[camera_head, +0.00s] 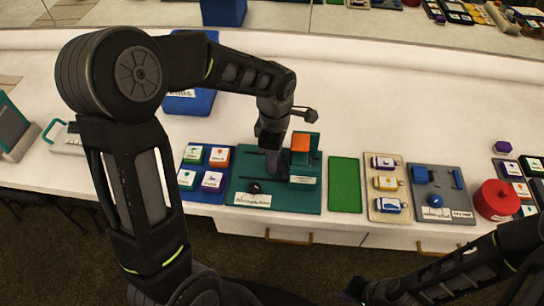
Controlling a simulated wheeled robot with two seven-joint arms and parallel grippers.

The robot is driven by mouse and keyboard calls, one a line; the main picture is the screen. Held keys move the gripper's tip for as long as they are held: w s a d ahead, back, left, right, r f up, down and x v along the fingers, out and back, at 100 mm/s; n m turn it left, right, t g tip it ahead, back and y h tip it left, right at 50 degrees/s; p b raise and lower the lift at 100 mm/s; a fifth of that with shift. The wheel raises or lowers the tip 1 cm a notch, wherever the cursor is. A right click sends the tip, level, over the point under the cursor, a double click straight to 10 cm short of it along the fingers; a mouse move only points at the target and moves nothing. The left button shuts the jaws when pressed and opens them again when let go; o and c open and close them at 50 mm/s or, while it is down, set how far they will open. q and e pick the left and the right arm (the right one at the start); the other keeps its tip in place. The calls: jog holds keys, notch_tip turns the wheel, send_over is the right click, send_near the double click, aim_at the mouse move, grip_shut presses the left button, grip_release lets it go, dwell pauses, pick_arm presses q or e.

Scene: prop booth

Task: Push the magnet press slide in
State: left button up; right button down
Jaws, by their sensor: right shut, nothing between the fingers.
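The magnet press is on a teal board (300,203) with dark rods, a small black knob (255,187), and a teal upright carrying an orange block (300,142). A white label lies along its front edge. My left gripper (271,160) reaches down over the left-middle of this board, just left of the orange block. Its fingers are small and partly hidden by the wrist, so I cannot tell whether they are open or touching the slide. My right gripper (353,290) is shut and empty, low at the bottom edge, away from the board.
A blue tray (205,169) of labelled tiles lies left of the press. A green mat (344,185), a beige board (386,212) and a grey board (460,185) lie to its right, then a red round container (496,200).

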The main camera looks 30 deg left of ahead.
pick_arm(q)
jog(key=shift+o, duration=0.6)
jog(key=shift+a, duration=0.1)
notch_tip(320, 180, up, 8)
jog(key=shift+f, duration=0.1)
dwell(0.4)
